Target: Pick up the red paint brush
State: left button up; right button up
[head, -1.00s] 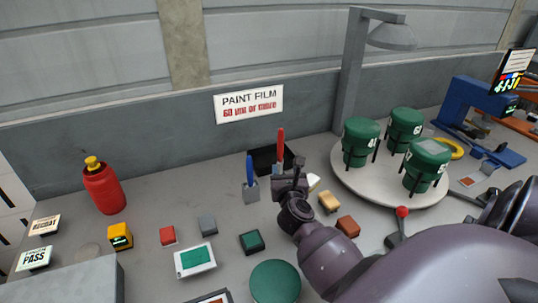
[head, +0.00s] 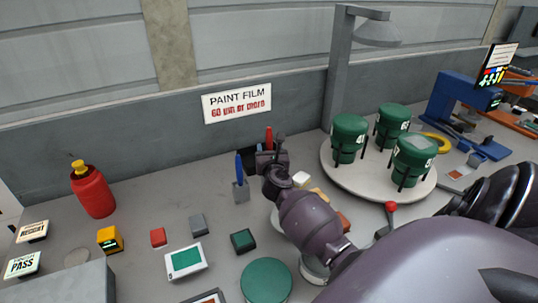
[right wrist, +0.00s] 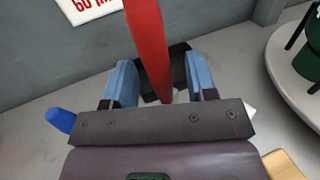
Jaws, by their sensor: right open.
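The red paint brush (head: 268,138) stands upright near the back wall, its lower part hidden behind my right gripper in the head view. In the right wrist view its red handle (right wrist: 150,45) rises between the two blue-grey fingers of my right gripper (right wrist: 160,80), with a gap on both sides. The right gripper (head: 272,157) is open around the brush and not closed on it. A dark tray or box (right wrist: 180,55) shows behind the brush. My left gripper is not in view.
A blue brush (head: 239,168) stands just left of my right gripper. A round turntable (head: 335,170) with green cans is to the right. A red bottle (head: 93,192), small coloured blocks and a green disc (head: 266,282) are on the table. The wall (head: 120,155) is close behind.

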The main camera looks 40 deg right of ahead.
jog(key=shift+w+d, duration=0.2)
jog(key=shift+w, duration=0.05)
grip_shut()
jog(key=shift+r, duration=0.1)
